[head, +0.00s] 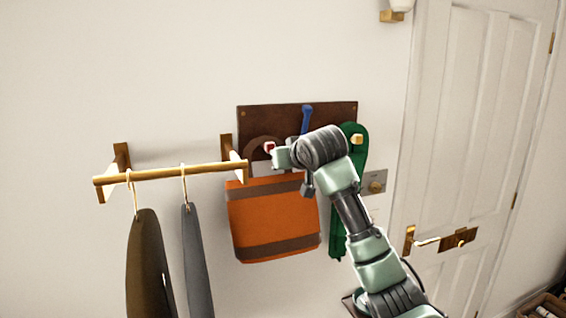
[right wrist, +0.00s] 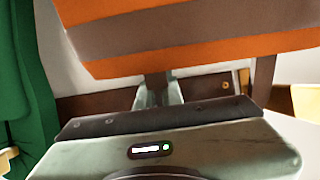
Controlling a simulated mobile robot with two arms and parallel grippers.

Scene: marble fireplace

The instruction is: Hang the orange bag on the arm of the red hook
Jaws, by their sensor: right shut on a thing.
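The orange bag (head: 275,220) with brown bands is upright against the wall below the dark brown hook board (head: 270,115). Its brown arched handle (head: 258,143) rises in front of the board. The red tip of the red hook (head: 270,147) shows inside the arch; I cannot tell whether the handle rests on the hook. My right gripper (head: 282,158) is at the handle, just right of the red tip, and shut on it. In the right wrist view the bag (right wrist: 190,35) fills the top, with the gripper fingers (right wrist: 158,92) below it. My left gripper is out of view.
A blue hook (head: 306,118) and a green item (head: 338,235) are on the board to the right. A wooden rail (head: 170,173) with hung dark garments (head: 150,260) sticks out at left. A white door (head: 480,130) stands at right.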

